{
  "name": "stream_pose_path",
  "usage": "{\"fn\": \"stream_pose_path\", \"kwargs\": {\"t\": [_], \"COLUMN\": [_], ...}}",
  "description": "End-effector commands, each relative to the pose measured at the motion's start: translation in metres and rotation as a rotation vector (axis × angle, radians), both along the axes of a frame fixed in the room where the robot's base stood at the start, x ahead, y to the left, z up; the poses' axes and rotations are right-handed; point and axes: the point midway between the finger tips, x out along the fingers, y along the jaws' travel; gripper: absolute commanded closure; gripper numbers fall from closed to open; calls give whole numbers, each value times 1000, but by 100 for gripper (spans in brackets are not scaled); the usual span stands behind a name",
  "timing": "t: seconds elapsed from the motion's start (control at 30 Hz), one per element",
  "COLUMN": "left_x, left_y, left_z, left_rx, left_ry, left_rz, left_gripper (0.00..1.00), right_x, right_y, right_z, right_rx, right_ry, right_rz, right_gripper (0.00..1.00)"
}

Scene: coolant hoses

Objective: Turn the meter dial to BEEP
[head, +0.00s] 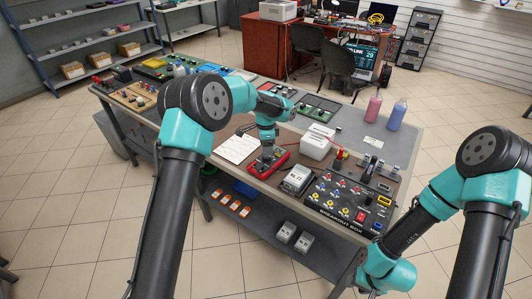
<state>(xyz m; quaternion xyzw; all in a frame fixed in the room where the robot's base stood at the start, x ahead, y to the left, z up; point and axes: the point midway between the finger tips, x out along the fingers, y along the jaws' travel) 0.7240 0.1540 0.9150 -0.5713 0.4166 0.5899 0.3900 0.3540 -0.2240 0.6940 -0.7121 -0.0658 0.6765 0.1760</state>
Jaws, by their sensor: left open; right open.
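The meter is a red handheld unit (281,158) lying on the brown mat near the front edge of the bench. My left gripper (266,153) points down over the meter and hides its dial and much of its face. Its jaws are open, low over the dial area; I cannot tell whether the fingers touch the dial. The BEEP mark is too small and covered to read. My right arm's teal wrist (388,274) hangs low beyond the bench's front right corner, away from the meter, and its gripper is below the picture edge.
A grey boxed device (297,180) stands just right of the meter, and a white box (317,142) behind it. A breakout box (345,200) with several knobs fills the right front. A white paper sheet (237,148) lies left of the meter. Two bottles stand at the back right.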

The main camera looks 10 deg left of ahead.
Motion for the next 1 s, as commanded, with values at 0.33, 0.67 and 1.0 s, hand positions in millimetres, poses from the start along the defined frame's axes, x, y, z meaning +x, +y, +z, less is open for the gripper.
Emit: {"fn": "stream_pose_path", "kwargs": {"t": [0.33, 0.67, 1.0], "left_x": [3, 6, 5], "left_y": [1, 2, 2], "left_z": [69, 120, 128], "left_rx": [-1, -1, 0], "left_ry": [-4, -3, 0], "left_rz": [0, 0, 0], "left_gripper": [36, 36, 36], "right_x": [0, 0, 0], "right_y": [0, 0, 0], "right_z": [0, 0, 0], "right_rx": [0, 0, 0], "right_ry": [0, 0, 0], "right_rz": [0, 0, 0], "right_gripper": [57, 57, 57]}}
